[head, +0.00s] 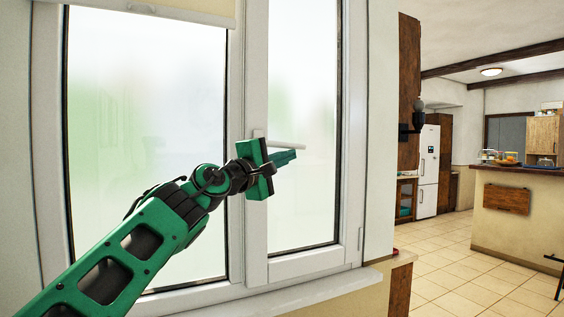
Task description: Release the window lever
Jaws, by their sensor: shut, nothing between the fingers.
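The window (257,60) has a white frame and two frosted-looking panes. Its white lever (286,145) lies roughly level, pointing right from its mount on the upright between the panes. My gripper (294,155) is green and black and is shut with nothing in it. Its fingers point right and appear just below the lever in the picture. The gripper body hides part of the lever's mount. I cannot tell whether the fingers touch the lever.
A white sill (300,294) runs below the window. A rolled blind (190,8) hangs at the top left. To the right, a tiled floor (450,270) opens into a kitchen with a white fridge (428,172) and a counter (520,215).

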